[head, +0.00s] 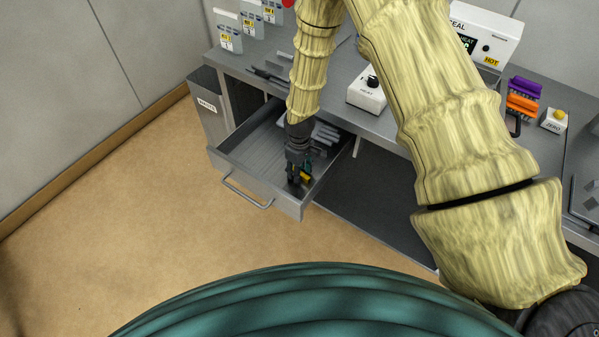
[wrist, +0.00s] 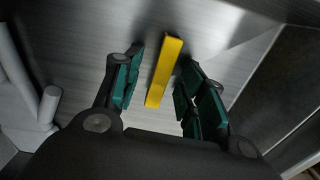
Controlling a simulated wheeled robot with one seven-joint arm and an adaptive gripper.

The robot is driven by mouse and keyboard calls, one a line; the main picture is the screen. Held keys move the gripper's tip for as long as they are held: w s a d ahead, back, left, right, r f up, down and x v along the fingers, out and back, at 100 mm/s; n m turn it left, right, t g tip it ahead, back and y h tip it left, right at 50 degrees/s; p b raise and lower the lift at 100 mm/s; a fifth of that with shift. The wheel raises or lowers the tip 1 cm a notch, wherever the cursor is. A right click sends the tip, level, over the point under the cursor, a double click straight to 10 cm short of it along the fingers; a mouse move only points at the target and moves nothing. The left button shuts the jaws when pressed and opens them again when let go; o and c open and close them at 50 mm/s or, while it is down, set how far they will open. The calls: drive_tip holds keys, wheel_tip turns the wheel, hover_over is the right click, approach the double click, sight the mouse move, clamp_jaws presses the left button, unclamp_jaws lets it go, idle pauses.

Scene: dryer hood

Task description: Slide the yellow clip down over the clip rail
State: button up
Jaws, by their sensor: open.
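The yellow clip (wrist: 164,72) is a short yellow bar lying in the open drawer (head: 240,147). In the head view my gripper (head: 300,181) points down into the front right of the drawer. I cannot make out the clip rail for certain.
Grey rods (head: 322,131) lie in the drawer behind my gripper, and they also show at the left of the wrist view (wrist: 30,100). The drawer's walls stand close around. Above is the grey bench, with a white box (head: 367,95), purple clips (head: 525,87) and orange clips (head: 522,104).

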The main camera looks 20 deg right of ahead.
drive_tip(key=c, duration=0.9)
drive_tip(key=shift+o, duration=0.2)
drive_tip(key=shift+r, duration=0.1)
